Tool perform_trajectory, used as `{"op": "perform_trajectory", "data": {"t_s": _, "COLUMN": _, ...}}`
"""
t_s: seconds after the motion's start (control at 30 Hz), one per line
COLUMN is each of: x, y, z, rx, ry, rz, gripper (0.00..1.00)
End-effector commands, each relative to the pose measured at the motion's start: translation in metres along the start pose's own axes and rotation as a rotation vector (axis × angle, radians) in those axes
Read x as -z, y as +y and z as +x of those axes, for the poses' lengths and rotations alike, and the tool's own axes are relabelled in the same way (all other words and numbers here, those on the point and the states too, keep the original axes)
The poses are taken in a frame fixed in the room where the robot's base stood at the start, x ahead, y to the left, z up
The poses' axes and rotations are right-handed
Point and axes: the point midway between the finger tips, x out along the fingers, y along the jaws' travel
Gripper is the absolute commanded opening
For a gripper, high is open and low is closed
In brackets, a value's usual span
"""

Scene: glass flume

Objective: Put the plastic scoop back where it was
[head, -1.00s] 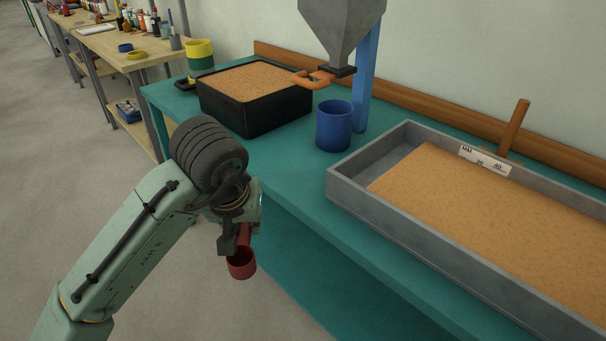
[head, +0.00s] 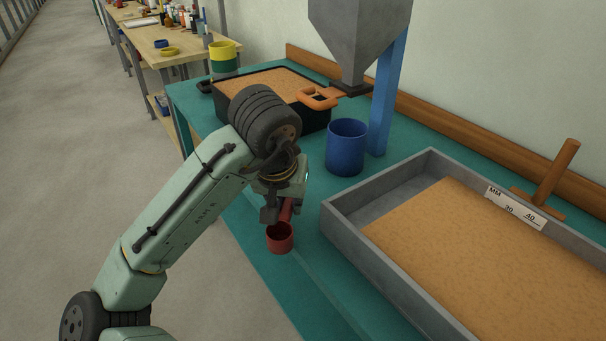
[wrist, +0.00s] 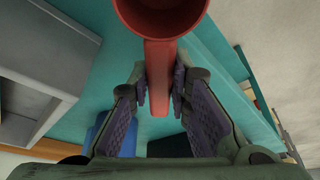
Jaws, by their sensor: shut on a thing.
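A red plastic scoop (head: 280,238) is held in my gripper (head: 282,205), in front of the teal bench's front edge in the head view. In the wrist view my gripper (wrist: 159,88) is shut on the handle of the scoop (wrist: 160,60), with a finger on each side. The scoop's round cup points away from the fingers, and I cannot see whether anything is in it. A black bin of sand (head: 318,119) stands at the back of the bench, partly hidden behind my arm.
A blue cup (head: 346,148) stands under the grey hopper (head: 358,40) with its orange handle. A grey sand tray (head: 395,262) with a wooden-handled scraper (head: 553,180) fills the right. The teal bench (head: 225,130) has a narrow clear strip in front. Yellow and green containers (head: 223,56) stand behind.

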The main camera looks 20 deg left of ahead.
Motion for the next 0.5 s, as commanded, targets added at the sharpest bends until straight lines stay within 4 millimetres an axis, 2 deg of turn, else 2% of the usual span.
{"op": "perform_trajectory", "data": {"t_s": 0.03, "x": 0.014, "y": 0.002, "z": 0.004, "rx": -0.004, "ry": -0.004, "rz": 0.000, "gripper": 0.00}}
{"op": "perform_trajectory", "data": {"t_s": 0.2, "x": 0.054, "y": 0.003, "z": 0.020, "rx": -0.004, "ry": -0.002, "rz": -0.001, "gripper": 0.00}}
{"op": "perform_trajectory", "data": {"t_s": 0.33, "x": 0.074, "y": 0.003, "z": 0.029, "rx": -0.001, "ry": -0.001, "rz": 0.000, "gripper": 0.00}}
{"op": "perform_trajectory", "data": {"t_s": 0.5, "x": 0.086, "y": 0.003, "z": 0.034, "rx": -0.001, "ry": 0.000, "rz": 0.000, "gripper": 0.00}}
